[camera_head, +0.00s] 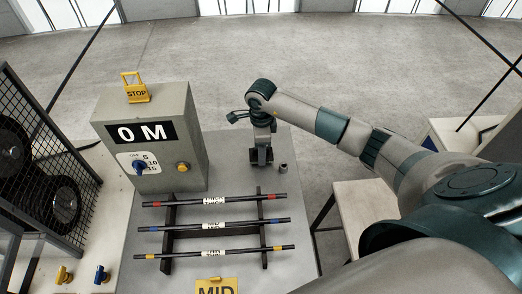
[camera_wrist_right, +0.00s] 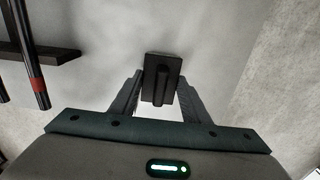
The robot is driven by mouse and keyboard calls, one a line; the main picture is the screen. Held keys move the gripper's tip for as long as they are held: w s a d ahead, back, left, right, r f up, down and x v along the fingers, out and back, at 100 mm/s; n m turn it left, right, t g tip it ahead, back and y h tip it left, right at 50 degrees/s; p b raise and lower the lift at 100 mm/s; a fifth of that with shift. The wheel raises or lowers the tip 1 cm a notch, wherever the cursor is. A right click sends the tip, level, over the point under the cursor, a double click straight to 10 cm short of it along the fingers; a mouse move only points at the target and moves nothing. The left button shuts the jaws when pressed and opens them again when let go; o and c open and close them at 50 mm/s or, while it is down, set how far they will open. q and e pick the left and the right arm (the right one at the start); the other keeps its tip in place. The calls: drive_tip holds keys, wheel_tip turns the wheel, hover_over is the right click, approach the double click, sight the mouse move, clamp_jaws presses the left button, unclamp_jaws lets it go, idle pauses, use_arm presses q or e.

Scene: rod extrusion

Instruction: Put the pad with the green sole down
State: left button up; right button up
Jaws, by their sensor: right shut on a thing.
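My right gripper (camera_head: 262,143) reaches in from the right and points down over the grey table (camera_head: 232,148), beyond the rods. It is shut on a dark pad (camera_wrist_right: 162,63), which shows between its fingers in the right wrist view. The pad has a dark plate and a raised grip. Its sole faces away, so its colour is hidden. In the head view the pad (camera_head: 262,158) is small and dark under the fingers, close to the table top; I cannot tell whether it touches. My left gripper is not in view.
A small grey cylinder (camera_head: 283,167) stands just right of the pad. Several banded rods (camera_head: 213,226) lie on a dark rack nearer to me. A grey control box (camera_head: 150,140) with a yellow STOP tag (camera_head: 136,94) stands left.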

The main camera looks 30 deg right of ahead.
drive_tip(key=shift+f, duration=0.6)
drive_tip(key=o, duration=1)
drive_tip(key=shift+r, duration=0.1)
drive_tip(key=shift+r+b, duration=0.3)
drive_tip(key=shift+r, duration=0.2)
wheel_tip(320, 180, up, 9)
drive_tip(key=b, duration=0.3)
drive_tip(key=shift+b, duration=0.4)
drive_tip(key=shift+r, duration=0.9)
